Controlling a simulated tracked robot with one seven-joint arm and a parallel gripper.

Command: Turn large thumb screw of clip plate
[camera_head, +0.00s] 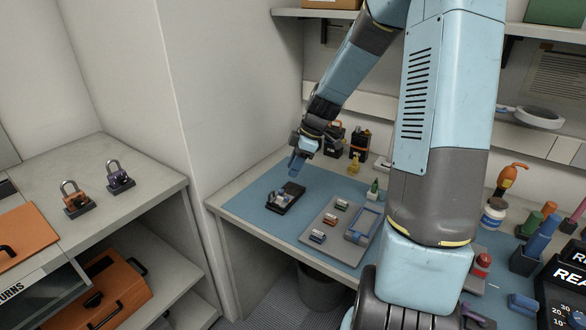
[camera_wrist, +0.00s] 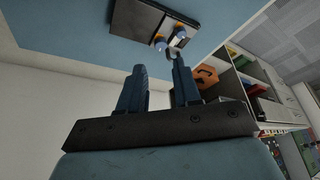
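A dark radio unit (camera_head: 286,198) lies on the blue mat (camera_head: 248,202). Small metallic and blue parts sit on it, too small to tell apart in the head view. In the wrist view the dark unit (camera_wrist: 136,22) is at the top, with a pale plate-like part and two small blue-and-orange pieces (camera_wrist: 160,44) at its edge. A small grey rounded part, possibly a thumb screw (camera_wrist: 172,53), shows just beyond the right fingertip.
A grey tray (camera_head: 318,222) with small parts lies right of the unit. Dark cases (camera_head: 358,143) and a yellow figure-like item (camera_head: 354,163) stand behind. Padlocks (camera_head: 118,177) are on the separate left counter. The mat's front left is clear.

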